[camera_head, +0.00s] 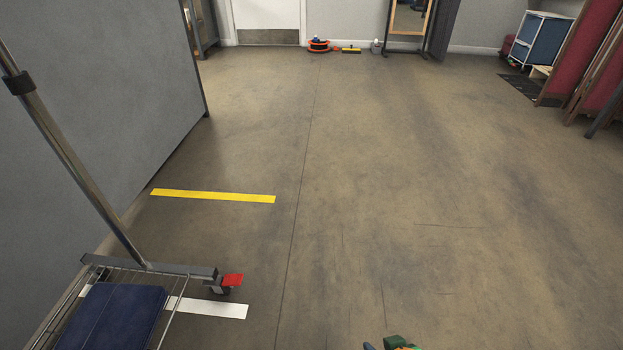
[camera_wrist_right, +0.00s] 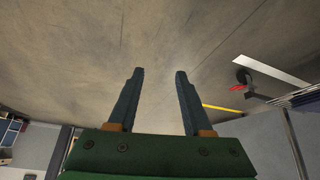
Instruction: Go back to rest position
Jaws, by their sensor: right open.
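My right gripper (camera_wrist_right: 160,74) is open and empty in the right wrist view, its two dark fingers apart with bare floor behind them. In the head view only a small green part of it (camera_head: 400,343) shows at the bottom edge, right of the middle. My left gripper is in neither view.
A metal clothes rack (camera_head: 75,165) with a dark blue folded item (camera_head: 115,318) on its wire shelf stands at the left, beside a grey partition (camera_head: 95,90). Yellow tape (camera_head: 213,196) marks the floor. Folding screens (camera_head: 600,60) stand far right. The middle floor is clear.

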